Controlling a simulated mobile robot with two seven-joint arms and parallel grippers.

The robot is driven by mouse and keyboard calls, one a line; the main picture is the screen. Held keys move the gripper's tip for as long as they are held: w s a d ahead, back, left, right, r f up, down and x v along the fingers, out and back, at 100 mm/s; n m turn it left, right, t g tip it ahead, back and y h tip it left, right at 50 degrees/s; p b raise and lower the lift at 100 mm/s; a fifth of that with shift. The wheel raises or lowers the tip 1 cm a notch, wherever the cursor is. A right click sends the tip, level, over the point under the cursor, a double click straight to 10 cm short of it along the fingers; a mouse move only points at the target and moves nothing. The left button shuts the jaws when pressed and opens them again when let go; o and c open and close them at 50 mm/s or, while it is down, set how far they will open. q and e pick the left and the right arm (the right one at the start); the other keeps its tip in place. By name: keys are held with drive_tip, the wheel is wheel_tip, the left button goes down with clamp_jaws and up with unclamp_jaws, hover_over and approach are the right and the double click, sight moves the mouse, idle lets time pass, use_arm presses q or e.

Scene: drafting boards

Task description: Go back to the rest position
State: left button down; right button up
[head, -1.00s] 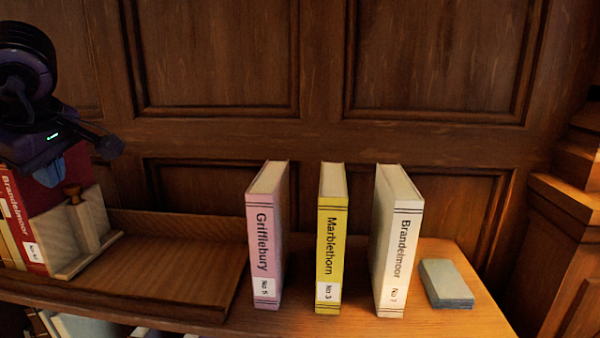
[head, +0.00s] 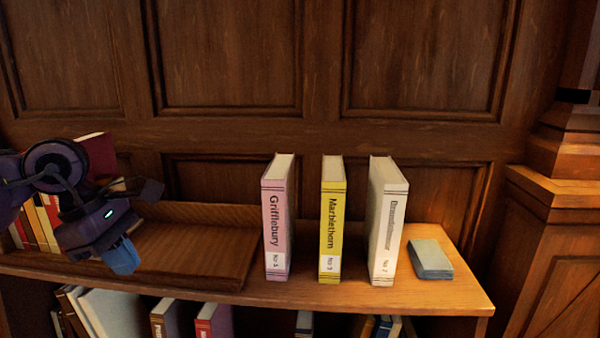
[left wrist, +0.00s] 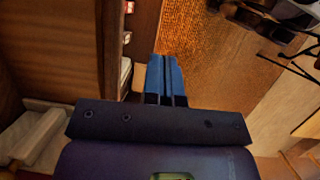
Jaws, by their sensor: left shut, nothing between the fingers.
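My left gripper (head: 122,256) is at the left of the head view, in front of the wooden book tray and clear of the standing books. Its blue fingers are together and hold nothing; they also show closed in the left wrist view (left wrist: 166,75). My right gripper is not in either view. My left arm hides part of the tray and of the books at the far left.
Pink (head: 276,220), yellow (head: 332,220) and white (head: 387,220) books stand upright and apart on the shelf top. A grey-blue block (head: 430,259) lies right of them. The low wooden tray (head: 205,262) is left. More books (head: 215,320) fill the shelf below.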

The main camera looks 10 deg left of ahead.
use_arm(q)
drive_tip(key=s+d+f+n+t+h+p, duration=0.25)
drive_tip(key=d+f+n+h, duration=0.45)
drive_tip(key=d+n+h, duration=0.4)
drive_tip(key=s+a+f+n+t+y+p, duration=0.1)
drive_tip(key=s+a+f+n+t+y, duration=0.15)
drive_tip(key=f+n+t+y, duration=0.75)
drive_tip(key=s+a+f+n+t+p, duration=0.1)
drive_tip(key=s+a+f+n+t, duration=0.2)
drive_tip(key=n, duration=1.5)
drive_tip(key=s+d+f+n+g+y, duration=0.1)
drive_tip(key=s+f+n+g+y, duration=0.3)
drive_tip(key=s+f+n, duration=0.7)
wheel_tip(320, 180, down, 3)
drive_tip(key=shift+d+f+n+g+y+p, duration=0.1)
drive_tip(key=shift+d+n+g+y+p, duration=0.3)
drive_tip(key=shift+n+g, duration=0.4)
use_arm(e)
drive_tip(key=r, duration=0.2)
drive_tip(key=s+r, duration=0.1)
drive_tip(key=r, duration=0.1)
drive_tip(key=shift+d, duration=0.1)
